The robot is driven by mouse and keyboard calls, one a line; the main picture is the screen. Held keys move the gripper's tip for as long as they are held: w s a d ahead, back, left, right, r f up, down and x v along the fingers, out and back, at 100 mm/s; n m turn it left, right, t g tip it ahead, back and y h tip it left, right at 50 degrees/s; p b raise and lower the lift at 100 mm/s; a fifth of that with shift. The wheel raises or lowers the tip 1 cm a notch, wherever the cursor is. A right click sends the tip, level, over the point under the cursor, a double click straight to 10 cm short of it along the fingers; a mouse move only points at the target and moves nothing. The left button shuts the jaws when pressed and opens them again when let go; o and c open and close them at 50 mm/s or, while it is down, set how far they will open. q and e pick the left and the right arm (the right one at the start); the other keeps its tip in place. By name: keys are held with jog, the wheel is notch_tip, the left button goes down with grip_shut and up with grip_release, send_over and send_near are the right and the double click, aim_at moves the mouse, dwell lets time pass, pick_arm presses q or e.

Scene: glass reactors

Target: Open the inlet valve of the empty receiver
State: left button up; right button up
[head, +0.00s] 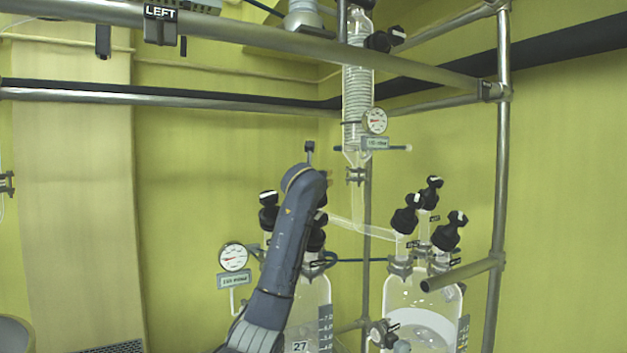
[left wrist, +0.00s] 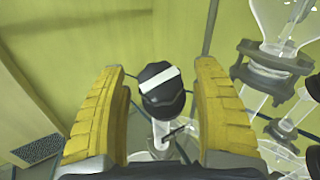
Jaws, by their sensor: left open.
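The left receiver (head: 313,296), a clear glass vessel labelled 27, looks empty, though my left arm covers part of it. Black valve knobs (head: 268,198) stand on its top. The right receiver (head: 425,290) holds white material and has several black knobs (head: 447,231) on top. In the left wrist view, my left gripper (left wrist: 160,68) is open, with one yellow finger on each side of a black knob (left wrist: 163,92) with a white bar across its top. The knob sits between the fingers, with gaps showing. I cannot tell which valve it is. My right gripper is out of view.
A pressure gauge (head: 234,257) is left of the left receiver. A coiled glass condenser (head: 357,100) with another gauge (head: 375,121) rises behind. Metal rails (head: 250,37) cross above. A clamped glass neck (left wrist: 268,68) is close to the right finger in the left wrist view.

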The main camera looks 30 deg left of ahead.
pick_arm(q)
jog(key=shift+w, duration=0.15)
jog(key=c, duration=1.2)
jog(key=shift+n+y, duration=0.3)
jog(key=shift+n+g+y, duration=0.8)
jog(key=shift+n, duration=0.4)
jog(key=n+g+y, duration=0.1)
jog(key=n+g, duration=0.1)
jog(key=n, duration=0.1)
jog(key=n+g+y, duration=0.2)
jog(key=shift+d+r+n+g, duration=0.1)
jog(key=shift+n+g, duration=0.3)
jog(key=shift+n+g+y, duration=0.5)
jog(key=shift+n+g, duration=1.5)
jog(key=shift+n, duration=0.2)
jog(key=shift+n+g, duration=1.3)
